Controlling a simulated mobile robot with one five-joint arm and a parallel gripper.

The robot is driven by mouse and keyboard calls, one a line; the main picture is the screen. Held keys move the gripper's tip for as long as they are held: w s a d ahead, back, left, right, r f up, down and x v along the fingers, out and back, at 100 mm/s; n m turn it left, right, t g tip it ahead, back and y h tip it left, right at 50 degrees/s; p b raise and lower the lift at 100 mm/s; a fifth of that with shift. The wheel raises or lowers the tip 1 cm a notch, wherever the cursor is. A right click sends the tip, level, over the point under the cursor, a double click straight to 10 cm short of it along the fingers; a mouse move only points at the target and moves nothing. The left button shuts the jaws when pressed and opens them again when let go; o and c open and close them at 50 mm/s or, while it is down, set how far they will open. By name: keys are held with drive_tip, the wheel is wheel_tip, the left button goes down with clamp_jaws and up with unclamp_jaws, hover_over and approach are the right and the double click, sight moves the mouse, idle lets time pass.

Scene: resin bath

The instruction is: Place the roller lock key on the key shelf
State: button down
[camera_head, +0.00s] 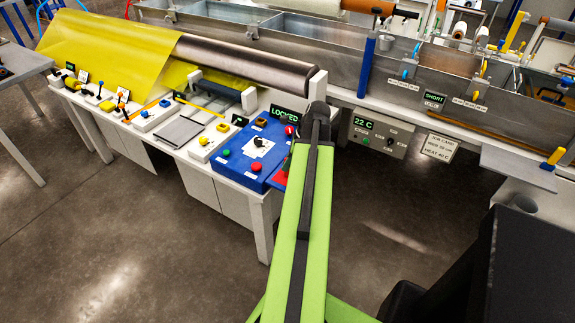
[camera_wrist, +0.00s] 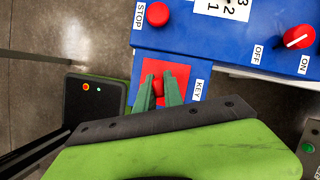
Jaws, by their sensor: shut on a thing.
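In the wrist view my gripper (camera_wrist: 160,93) points down at a red square (camera_wrist: 178,72) labelled KEY on the blue control panel (camera_wrist: 228,52). Its green fingers are shut on a small red piece, which I take to be the roller lock key (camera_wrist: 158,87). The fingers hide most of it, and I cannot tell whether it is still seated in the panel. In the head view my arm hides much of this spot. A flat grey shelf (camera_head: 508,163) stands at the right; I cannot read a label that marks it as the key shelf.
The panel carries a red STOP button (camera_wrist: 157,14), a numbered dial and an OFF/ON knob (camera_wrist: 299,37). A sign (camera_head: 284,113) reads LOCKED. A blue and yellow upright object (camera_head: 552,158) stands at the grey shelf's right end. The long metal bath (camera_head: 300,40) runs behind; open floor lies in front.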

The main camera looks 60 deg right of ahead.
drive_tip(key=c, duration=1.5)
unclamp_jaws()
drive_tip(key=shift+f, duration=0.1)
drive_tip(key=shift+o, duration=0.2)
drive_tip(key=shift+r+p, duration=0.5)
drive_tip(key=p+v, duration=1)
drive_tip(key=v, duration=0.1)
drive_tip(key=shift+s, duration=0.2)
drive_tip(key=shift+r, duration=0.15)
